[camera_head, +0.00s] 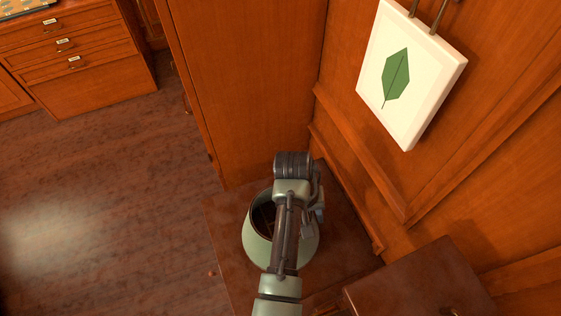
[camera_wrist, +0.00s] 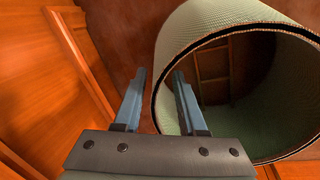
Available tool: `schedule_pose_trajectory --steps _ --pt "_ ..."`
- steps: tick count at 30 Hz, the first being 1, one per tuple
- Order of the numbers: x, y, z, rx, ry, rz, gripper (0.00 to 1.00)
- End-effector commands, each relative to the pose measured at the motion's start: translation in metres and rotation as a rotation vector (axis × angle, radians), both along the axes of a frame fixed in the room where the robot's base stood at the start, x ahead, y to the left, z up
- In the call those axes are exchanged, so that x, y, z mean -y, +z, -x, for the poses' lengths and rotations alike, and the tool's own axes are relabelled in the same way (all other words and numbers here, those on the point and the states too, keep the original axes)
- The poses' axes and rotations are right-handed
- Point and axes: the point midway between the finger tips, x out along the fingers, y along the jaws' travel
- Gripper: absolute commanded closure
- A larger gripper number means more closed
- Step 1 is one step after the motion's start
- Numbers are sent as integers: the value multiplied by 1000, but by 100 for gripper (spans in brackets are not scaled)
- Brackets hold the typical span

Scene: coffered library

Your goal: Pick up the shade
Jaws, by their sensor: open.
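The shade (camera_head: 256,247) is a pale green, hollow, flared piece with a dark inside, standing on a brown wooden surface (camera_head: 222,225) in the head view. My arm crosses in front of it and hides its right part. In the wrist view the shade (camera_wrist: 188,55) fills the upper right, with its dark-edged round opening towards the camera and a frame-like shape showing inside. My gripper (camera_wrist: 158,75) is open and empty. Its right finger appears close to the shade's left rim; I cannot tell whether they touch. The fingertips are hidden in the head view.
Wood panelling rises behind and to the right of the shade. A leaf picture (camera_head: 403,72) hangs on the right wall. Another brown surface (camera_head: 415,283) stands at the lower right. A drawer cabinet (camera_head: 85,60) is at the far left, with open floor (camera_head: 110,190) before it.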

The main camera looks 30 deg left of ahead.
Motion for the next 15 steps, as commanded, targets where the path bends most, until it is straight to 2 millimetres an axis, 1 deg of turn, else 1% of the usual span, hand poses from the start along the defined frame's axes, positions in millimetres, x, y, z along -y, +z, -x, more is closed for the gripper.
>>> schedule_pose_trajectory --steps 1,4,7,12,13,15 --pt "2 -7 0 -3 -1 1 59" --pt "4 -16 -2 -1 0 0 59" --pt "4 -20 -2 1 0 0 59" --pt "4 -20 -2 2 0 -1 59" --pt "4 -20 -2 2 0 -1 61" --pt "4 -20 -2 2 0 -1 74"
